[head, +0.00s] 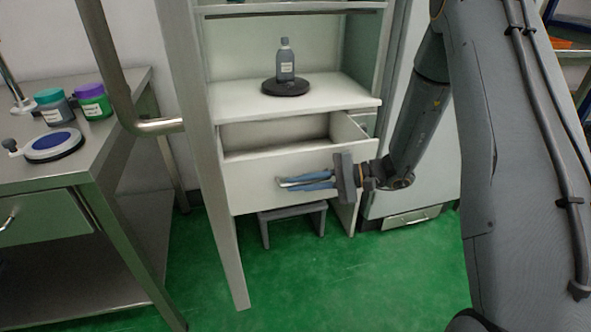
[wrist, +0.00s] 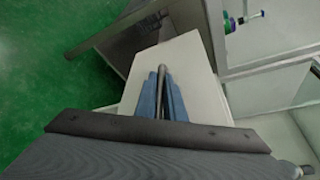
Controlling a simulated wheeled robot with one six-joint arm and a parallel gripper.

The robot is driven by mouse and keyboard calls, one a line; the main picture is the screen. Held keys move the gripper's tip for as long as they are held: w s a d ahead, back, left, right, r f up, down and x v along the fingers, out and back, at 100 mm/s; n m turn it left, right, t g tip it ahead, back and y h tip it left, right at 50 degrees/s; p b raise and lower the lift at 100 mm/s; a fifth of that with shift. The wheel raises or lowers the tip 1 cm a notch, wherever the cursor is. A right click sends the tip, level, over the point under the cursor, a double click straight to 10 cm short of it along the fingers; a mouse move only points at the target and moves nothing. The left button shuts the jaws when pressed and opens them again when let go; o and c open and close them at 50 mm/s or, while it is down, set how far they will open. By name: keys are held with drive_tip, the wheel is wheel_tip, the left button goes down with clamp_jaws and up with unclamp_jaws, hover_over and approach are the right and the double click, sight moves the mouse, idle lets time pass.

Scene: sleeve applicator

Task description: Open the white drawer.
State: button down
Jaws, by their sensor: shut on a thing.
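The white drawer (head: 250,186) stands pulled partway out of the white cabinet, and its empty-looking interior shows from above. Its front panel also shows in the wrist view (wrist: 192,75). My gripper (head: 283,183) is at the drawer front, its blue fingers shut on the drawer's bar handle (wrist: 161,78). In the wrist view my gripper (wrist: 161,80) has one finger on each side of the handle. The fingers hide most of the handle in the head view.
A bottle (head: 286,60) stands on a black round base (head: 285,87) on the shelf above the drawer. A grey step stool (head: 293,213) is below it. A steel table (head: 50,158) with jars stands at left. Green floor in front is clear.

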drive_tip(key=shift+s+d, duration=0.1)
drive_tip(key=shift+s, duration=0.3)
drive_tip(key=c, duration=2.1)
unclamp_jaws()
drive_tip(key=shift+p+v, duration=0.35)
drive_tip(key=shift+v, duration=3.55)
